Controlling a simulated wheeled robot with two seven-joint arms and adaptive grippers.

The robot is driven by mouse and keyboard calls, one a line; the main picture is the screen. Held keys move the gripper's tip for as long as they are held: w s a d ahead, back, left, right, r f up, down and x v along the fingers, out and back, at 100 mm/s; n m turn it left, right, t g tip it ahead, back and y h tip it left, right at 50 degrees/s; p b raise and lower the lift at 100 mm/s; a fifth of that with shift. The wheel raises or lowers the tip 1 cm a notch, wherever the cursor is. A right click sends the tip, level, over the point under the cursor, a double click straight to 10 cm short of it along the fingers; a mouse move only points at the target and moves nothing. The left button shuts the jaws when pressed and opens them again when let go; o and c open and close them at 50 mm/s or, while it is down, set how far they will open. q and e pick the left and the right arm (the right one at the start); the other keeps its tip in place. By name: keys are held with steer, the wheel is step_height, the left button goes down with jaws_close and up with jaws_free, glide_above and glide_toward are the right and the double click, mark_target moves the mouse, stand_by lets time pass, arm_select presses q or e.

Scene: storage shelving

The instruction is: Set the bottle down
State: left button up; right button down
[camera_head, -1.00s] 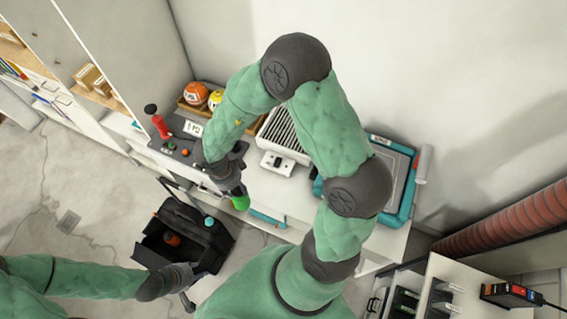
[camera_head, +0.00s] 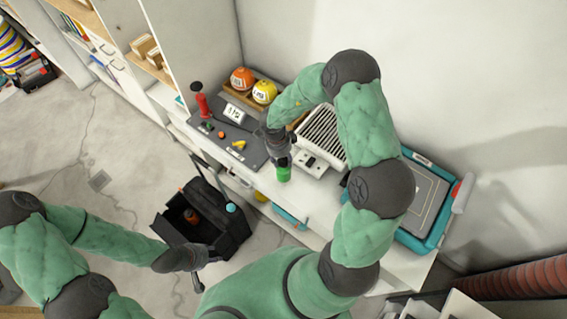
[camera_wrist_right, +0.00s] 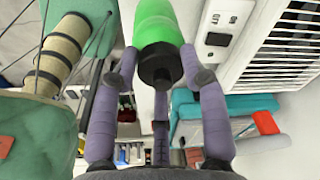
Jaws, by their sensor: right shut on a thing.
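The green bottle (camera_head: 284,174) is in my right gripper (camera_head: 281,160), over the white worktop near its front edge in the head view. I cannot tell whether its lower end touches the worktop. In the right wrist view the bottle (camera_wrist_right: 156,22) is green with a black end facing the camera, and the purple-grey fingers of the gripper (camera_wrist_right: 158,72) close around it. My left gripper (camera_head: 203,262) is low at the left, beside the black tool bag; its fingers are too small and dark to read.
The white worktop (camera_head: 318,203) carries a dark control panel (camera_head: 230,135), a white vented unit (camera_head: 320,135) and a teal-framed case (camera_head: 425,200). Orange (camera_head: 242,79) and yellow (camera_head: 264,92) helmets sit behind. A black open bag (camera_head: 215,220) stands on the floor.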

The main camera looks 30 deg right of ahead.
steer(key=shift+w+d+f, duration=0.15)
steer(key=shift+d+f, duration=0.05)
steer(key=shift+f, duration=0.1)
step_height(320, 180, down, 3)
steer(key=shift+w+d+f+b, duration=0.1)
steer(key=shift+w+f+b, duration=0.1)
steer(key=shift+b, duration=0.4)
steer(key=shift+s, duration=0.1)
steer(key=c, duration=0.7)
jaws_free()
steer(key=shift+o, duration=0.2)
steer(key=r+p, duration=0.1)
steer(key=r, duration=0.3)
steer(key=a+r+p, duration=0.1)
steer(key=r, duration=0.3)
steer(key=r+p, duration=0.1)
steer(key=r, duration=0.3)
steer(key=shift+w+a, duration=0.2)
steer(key=shift+w, duration=0.15)
